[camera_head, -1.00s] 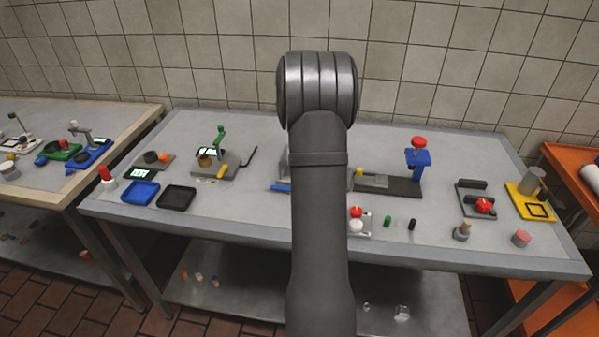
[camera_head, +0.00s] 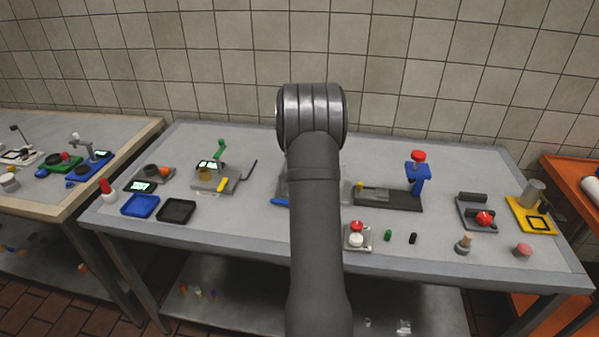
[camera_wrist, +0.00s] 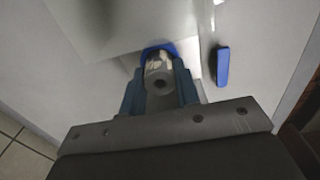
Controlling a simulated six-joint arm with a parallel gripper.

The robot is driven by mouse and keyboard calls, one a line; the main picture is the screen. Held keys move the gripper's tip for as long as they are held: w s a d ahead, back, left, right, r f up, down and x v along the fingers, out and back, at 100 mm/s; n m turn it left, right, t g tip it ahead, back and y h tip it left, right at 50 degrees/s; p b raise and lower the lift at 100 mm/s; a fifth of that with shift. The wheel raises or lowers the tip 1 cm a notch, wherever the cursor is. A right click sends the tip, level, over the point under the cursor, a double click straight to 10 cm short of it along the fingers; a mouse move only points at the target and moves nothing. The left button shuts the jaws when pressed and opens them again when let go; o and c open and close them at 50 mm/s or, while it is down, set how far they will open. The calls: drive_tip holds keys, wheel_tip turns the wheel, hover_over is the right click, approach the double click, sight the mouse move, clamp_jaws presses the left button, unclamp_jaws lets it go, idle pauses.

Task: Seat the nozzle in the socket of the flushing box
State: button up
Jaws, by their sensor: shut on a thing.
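My gripper (camera_wrist: 160,88) shows in the wrist view, its two blue-grey fingers shut on a grey cylinder with a dark hole in its end, which looks like the nozzle (camera_wrist: 158,76). A blue curved rim (camera_wrist: 158,47) shows just beyond the nozzle; I cannot tell whether they touch. A pale grey boxy body (camera_wrist: 120,25), perhaps the flushing box, lies beyond and to the left. No socket can be made out. In the head view my arm hides the gripper, the nozzle and most of a grey unit (camera_head: 283,185) at the table's middle.
A blue bar (camera_wrist: 222,66) lies right of the gripper in the wrist view. In the head view, a dark base with a blue post (camera_head: 418,178) stands right of my arm. A red-and-white button unit (camera_head: 357,236) is near the front. Blue (camera_head: 140,206) and black trays (camera_head: 176,210) lie left.

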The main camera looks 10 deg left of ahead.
drive_tip(key=shift+f, duration=0.15)
drive_tip(key=o, duration=1)
drive_tip(key=shift+o, duration=0.2)
wheel_tip(320, 180, up, 12)
drive_tip(key=shift+r, duration=0.2)
